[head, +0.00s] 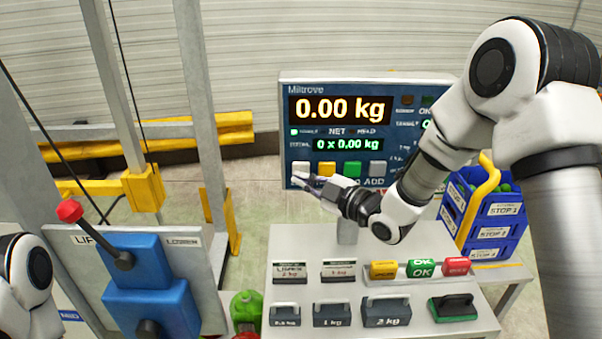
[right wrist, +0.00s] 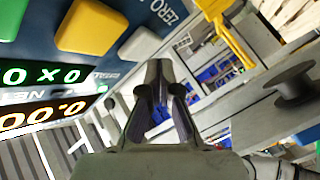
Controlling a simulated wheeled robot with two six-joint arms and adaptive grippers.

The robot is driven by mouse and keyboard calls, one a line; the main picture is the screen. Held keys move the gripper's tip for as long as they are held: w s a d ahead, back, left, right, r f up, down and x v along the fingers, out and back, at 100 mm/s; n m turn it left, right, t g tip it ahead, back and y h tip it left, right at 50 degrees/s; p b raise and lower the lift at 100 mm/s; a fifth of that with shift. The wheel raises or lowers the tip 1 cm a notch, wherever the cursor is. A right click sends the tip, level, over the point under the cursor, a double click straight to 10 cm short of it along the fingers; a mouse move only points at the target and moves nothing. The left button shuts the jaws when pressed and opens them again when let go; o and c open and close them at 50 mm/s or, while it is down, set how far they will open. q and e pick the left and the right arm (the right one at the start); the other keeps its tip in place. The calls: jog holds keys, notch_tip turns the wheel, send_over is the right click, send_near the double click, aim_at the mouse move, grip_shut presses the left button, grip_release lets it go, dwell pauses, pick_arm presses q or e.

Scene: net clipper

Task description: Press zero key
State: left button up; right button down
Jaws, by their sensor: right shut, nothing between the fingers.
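The scale display (head: 283,130) reads 0.00 kg and has a row of coloured keys along its lower part. The white zero key (head: 299,168) is the leftmost key. In the right wrist view it is the pale key (right wrist: 141,45) beside the ZERO label. My right gripper (head: 298,179) is shut and empty, with its tips at the lower edge of the white key.
Yellow (head: 326,170), green (head: 352,169) and grey (head: 377,169) keys sit right of the white key. Below is a grey bench (head: 290,240) with weights and buttons. A lever with a red knob (head: 70,211) is at left, blue bins (head: 490,233) at right.

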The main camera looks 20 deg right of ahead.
jog(key=shift+s, duration=0.1)
jog(key=s, duration=0.2)
jog(key=s+a+b, duration=0.1)
jog(key=s, duration=0.1)
jog(key=shift+s+a+b, duration=0.2)
jog(key=shift+s+b, duration=0.1)
jog(key=shift+s, duration=0.05)
dwell(0.7)
